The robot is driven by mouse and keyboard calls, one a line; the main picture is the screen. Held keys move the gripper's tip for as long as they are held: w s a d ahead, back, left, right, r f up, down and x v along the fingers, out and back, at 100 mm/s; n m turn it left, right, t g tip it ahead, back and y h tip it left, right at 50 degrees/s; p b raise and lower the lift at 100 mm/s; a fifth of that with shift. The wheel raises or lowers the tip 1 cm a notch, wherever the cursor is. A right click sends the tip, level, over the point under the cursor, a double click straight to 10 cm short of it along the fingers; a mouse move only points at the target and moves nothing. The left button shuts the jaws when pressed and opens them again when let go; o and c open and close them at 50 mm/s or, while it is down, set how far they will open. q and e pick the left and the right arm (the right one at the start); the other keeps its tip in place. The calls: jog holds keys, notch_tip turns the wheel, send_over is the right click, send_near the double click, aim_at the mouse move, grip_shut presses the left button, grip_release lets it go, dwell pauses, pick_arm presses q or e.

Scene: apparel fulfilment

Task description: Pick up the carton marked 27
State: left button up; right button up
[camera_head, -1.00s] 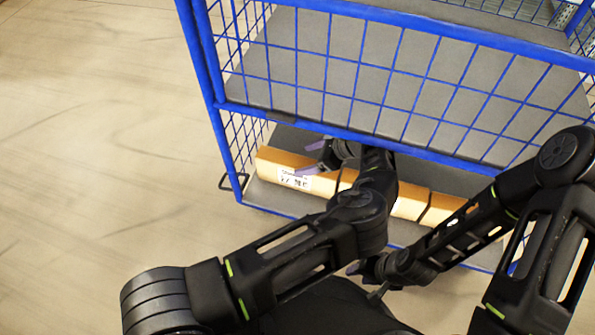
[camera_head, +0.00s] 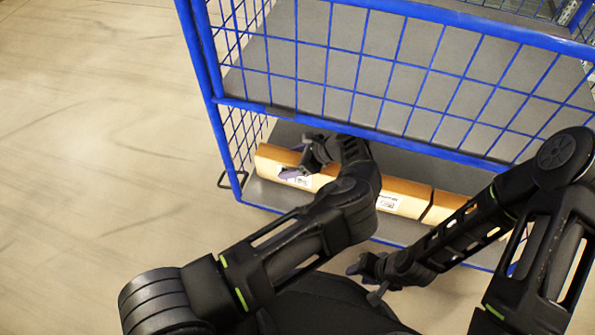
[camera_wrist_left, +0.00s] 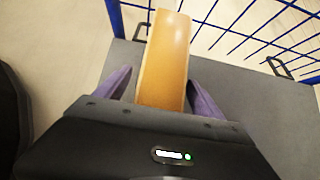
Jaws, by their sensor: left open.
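The leftmost orange-brown carton (camera_head: 268,160) lies on the lower shelf of a blue mesh cage. Its white label is partly covered by my left gripper (camera_head: 296,165), and I cannot read it now. My left gripper is open and over this carton. In the left wrist view a carton (camera_wrist_left: 163,60) runs between the two spread purple fingers (camera_wrist_left: 155,95), with a visible gap at the left finger. My right gripper (camera_head: 366,282) is open and empty, low in front of the cage.
More cartons (camera_head: 405,196) stand in a row to the right on the same grey shelf (camera_head: 275,194). The blue cage's rail (camera_head: 330,126) and mesh cross just above the left gripper. Its left post (camera_head: 203,75) is near. The floor to the left is clear.

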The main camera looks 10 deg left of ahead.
dwell(0.6)
pick_arm(q)
grip_shut()
dwell(0.7)
